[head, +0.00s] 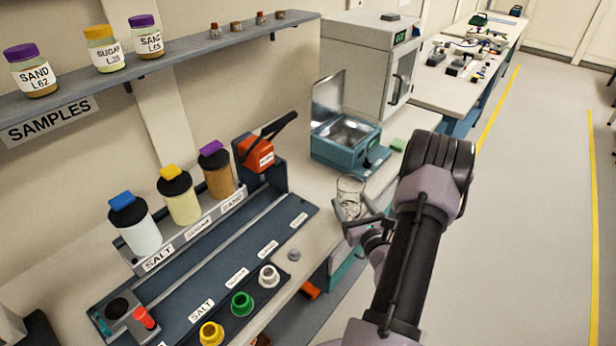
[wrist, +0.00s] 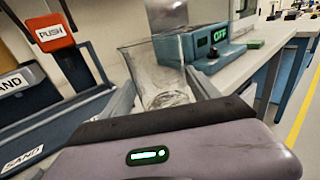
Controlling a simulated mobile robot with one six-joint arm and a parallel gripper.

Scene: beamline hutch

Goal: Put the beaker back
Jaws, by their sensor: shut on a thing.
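The clear glass beaker (head: 349,193) is held by my gripper (head: 362,222) near the front edge of the bench, in the middle of the head view. The beaker also shows in the wrist view (wrist: 160,77), standing up just beyond the dark edge of my gripper. It looks roughly upright, and some clear or whitish matter shows near its bottom. I cannot tell whether the beaker touches the bench.
A teal bath with an open lid (head: 346,137) stands behind the beaker. A red push lever (head: 258,153) and a rack with salt and sand jars (head: 182,200) stand to the left. Green, yellow and white rings (head: 242,303) lie on the front board. The floor at right is clear.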

